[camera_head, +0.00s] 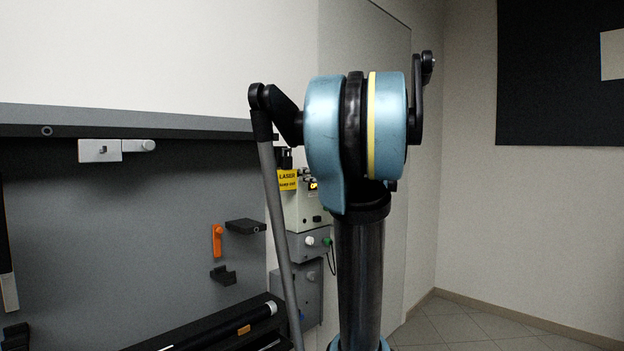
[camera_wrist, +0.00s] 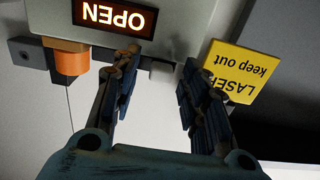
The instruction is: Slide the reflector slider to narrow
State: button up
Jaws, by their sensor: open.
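No part is clearly readable as the reflector slider, and no narrow mark can be read. In the wrist view my gripper (camera_wrist: 160,70) is open, its two dark fingers apart just below a pale housing (camera_wrist: 190,18) with a lit OPEN sign (camera_wrist: 114,17) that appears upside down. A small pale nub (camera_wrist: 163,69) shows between the fingertips; I cannot tell whether it is the slider or whether the fingers touch it. In the head view my arm covers part of this housing (camera_head: 303,209), and my gripper cannot be made out.
An orange knob (camera_wrist: 72,62) sits left of my fingers and a yellow laser sign (camera_wrist: 237,72) close at their right. In the head view, a grey box with knobs (camera_head: 309,246) is below the housing. A dark panel (camera_head: 120,210) with an orange handle (camera_head: 217,242) stands left.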

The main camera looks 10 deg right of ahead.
grip_shut()
jog(key=shift+w+d, duration=0.1)
jog(key=w+d, duration=0.3)
jog(key=d, duration=0.2)
jog(key=shift+w, duration=0.3)
jog(key=shift+r, duration=0.15)
grip_release()
jog(key=shift+w+d, duration=0.1)
